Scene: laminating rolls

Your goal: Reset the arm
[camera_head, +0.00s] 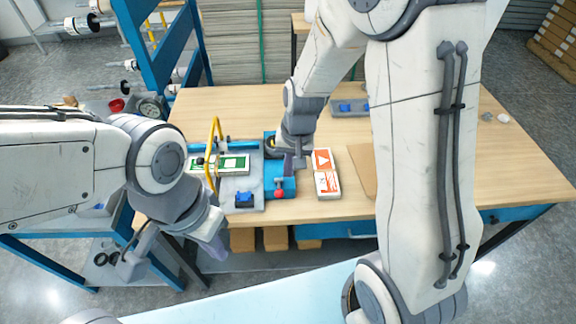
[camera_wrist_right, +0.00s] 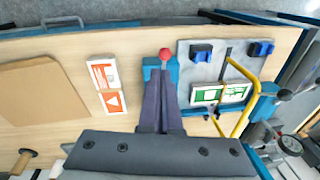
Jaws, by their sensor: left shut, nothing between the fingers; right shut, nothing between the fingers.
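My left gripper (camera_head: 216,250) is shut and empty. It hangs in front of the wooden table's near edge, left of the middle. My right gripper (camera_head: 290,167) is shut and points down over the blue machine's right end. In the right wrist view my right gripper (camera_wrist_right: 163,85) shows as two dark fingers held together, with a red knob (camera_wrist_right: 165,55) just beyond their tips. The red knob also shows in the head view (camera_head: 279,194). I cannot tell whether the fingertips touch anything.
A grey plate (camera_head: 247,181) carries a green-and-white sign (camera_head: 233,163), blue clamps (camera_head: 244,199) and a yellow hoop (camera_head: 212,150). Orange-and-white signs (camera_head: 327,184) lie to its right. A blue shelf frame (camera_head: 160,45) stands at left. The wooden table's (camera_head: 500,165) right part is mostly clear.

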